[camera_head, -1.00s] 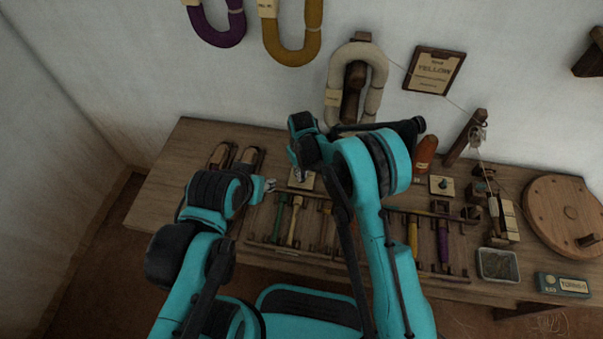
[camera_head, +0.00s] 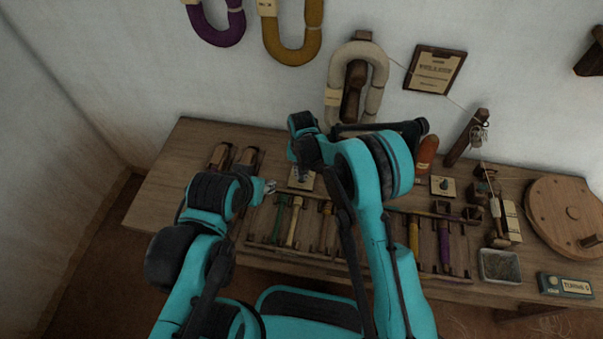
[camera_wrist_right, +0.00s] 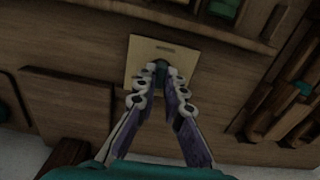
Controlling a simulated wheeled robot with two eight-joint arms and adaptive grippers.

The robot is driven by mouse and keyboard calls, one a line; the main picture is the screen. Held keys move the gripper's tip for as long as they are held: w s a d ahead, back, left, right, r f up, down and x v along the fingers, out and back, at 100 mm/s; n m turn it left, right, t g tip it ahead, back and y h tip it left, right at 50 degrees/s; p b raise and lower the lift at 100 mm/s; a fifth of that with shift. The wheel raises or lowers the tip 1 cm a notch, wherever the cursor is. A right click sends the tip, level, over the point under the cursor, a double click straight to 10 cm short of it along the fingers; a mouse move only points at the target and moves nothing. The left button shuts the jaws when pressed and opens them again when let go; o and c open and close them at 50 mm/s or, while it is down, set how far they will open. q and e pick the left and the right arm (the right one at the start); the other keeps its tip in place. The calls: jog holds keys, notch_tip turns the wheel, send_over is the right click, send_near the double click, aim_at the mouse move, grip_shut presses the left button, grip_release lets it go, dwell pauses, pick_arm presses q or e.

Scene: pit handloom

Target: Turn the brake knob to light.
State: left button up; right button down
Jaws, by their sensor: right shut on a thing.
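The brake knob (camera_wrist_right: 160,67) is a small dark green knob on a square cream plate (camera_wrist_right: 141,55), seen in the right wrist view. In the head view the plate (camera_head: 307,184) lies on the bench, mostly behind my right gripper (camera_head: 299,176). My right gripper's fingers (camera_wrist_right: 160,80) are closed around the knob from above. The knob's pointer and any setting marks are too small or covered to read. My left gripper (camera_head: 268,187) hangs just left of the plate; its fingers are too small to judge.
A second plate with a dark knob (camera_head: 443,186) sits further right. A rack of coloured shuttles or bobbins (camera_head: 443,240) runs along the bench front. A wooden wheel (camera_head: 560,210), metal tray (camera_head: 499,265) and counter box (camera_head: 566,286) stand at the right.

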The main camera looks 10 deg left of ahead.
dwell(0.5)
jog(key=c, duration=1.6)
grip_release()
notch_tip(320, 180, up, 12)
